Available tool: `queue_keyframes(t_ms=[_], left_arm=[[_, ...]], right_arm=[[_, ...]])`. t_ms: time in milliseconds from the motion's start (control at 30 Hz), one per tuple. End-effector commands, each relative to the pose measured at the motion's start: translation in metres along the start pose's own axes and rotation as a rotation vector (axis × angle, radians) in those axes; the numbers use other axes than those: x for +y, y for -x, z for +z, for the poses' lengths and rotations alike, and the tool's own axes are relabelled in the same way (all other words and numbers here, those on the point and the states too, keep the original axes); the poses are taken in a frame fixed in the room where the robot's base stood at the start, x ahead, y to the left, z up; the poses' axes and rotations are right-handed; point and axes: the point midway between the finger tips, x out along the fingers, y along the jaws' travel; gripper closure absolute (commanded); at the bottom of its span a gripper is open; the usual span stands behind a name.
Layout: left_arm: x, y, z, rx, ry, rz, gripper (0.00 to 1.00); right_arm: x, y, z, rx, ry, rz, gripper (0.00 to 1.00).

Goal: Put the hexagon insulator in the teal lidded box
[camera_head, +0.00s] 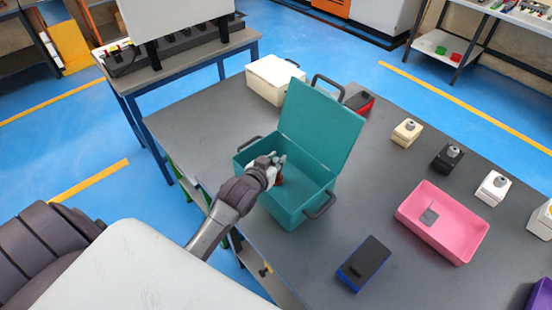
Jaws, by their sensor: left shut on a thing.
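The teal lidded box (300,208) stands on the grey table with its lid (322,128) raised at the back. My left gripper (278,170) is over the left part of the box opening, its fingers shut on a small reddish-brown piece (279,180). The piece is mostly hidden by the fingers, so its hexagon shape cannot be made out. I cannot tell whether it touches the box floor. My right gripper is not in view.
A pink tray (462,248) holds a small grey piece. A blue and black box (364,264) lies at the front. Several small insulator-like blocks (447,158) stand at the right. A white box (275,78) is behind. The grey table (385,200) has free room right of the teal box.

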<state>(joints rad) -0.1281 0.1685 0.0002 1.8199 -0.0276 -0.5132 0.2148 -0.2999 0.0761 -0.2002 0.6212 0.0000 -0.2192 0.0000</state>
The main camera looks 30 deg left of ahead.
Motion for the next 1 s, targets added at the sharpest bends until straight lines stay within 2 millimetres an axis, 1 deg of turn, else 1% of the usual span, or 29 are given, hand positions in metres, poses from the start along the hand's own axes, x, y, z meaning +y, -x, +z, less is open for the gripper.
queue_keyframes(t_ms=[200, 233, 367, 667, 767, 867, 1000], left_arm=[[0.000, -0.001, 0.002, 0.001, 0.000, 0.000, 1.00], [0.000, -0.001, 0.002, 0.000, 0.000, 0.000, 0.76], [0.000, -0.001, 0.002, 0.000, 0.000, 0.000, 0.54], [0.000, -0.001, 0.001, 0.000, 0.000, 0.000, 0.54], [0.000, 0.004, 0.001, -0.001, 0.000, 0.000, 0.54], [0.000, 0.018, 0.002, -0.001, 0.000, 0.001, 0.54], [0.000, 0.047, 0.003, -0.002, 0.000, 0.001, 0.54]], right_arm=[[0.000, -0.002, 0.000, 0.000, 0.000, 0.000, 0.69], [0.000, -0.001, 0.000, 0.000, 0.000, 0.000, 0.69], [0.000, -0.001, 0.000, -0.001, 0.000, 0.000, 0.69], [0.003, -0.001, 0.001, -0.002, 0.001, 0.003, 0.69], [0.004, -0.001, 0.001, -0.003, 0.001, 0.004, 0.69], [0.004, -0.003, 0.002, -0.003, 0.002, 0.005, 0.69], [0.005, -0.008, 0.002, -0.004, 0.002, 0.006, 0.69]])
